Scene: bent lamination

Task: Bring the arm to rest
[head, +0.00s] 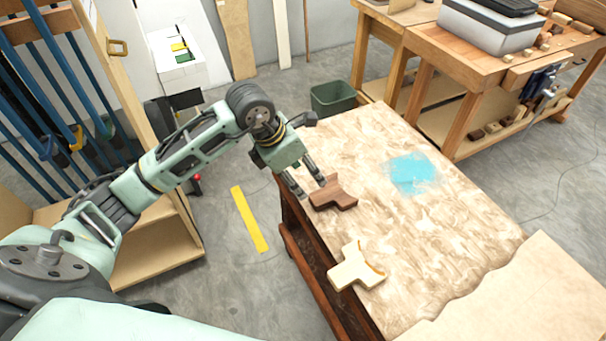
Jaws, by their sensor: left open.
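My left arm reaches in from the left, and its gripper (309,191) hangs over the left edge of the worktable (440,230), pointing down. Its two fingers are apart, and no object shows between them. A dark brown wooden piece (334,194) lies on the table right beside the fingertips; I cannot tell whether they touch it. A pale wooden piece (355,267) with a curved orange-brown edge lies nearer, at the table's left edge. My right gripper is not in view.
A blue patch (412,173) marks the tabletop, which is otherwise clear at its middle. A pale sheet (530,295) covers the near right corner. A green bin (333,98) stands behind the table. A rack with blue clamps (60,100) stands left. A workbench (490,80) stands at back right.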

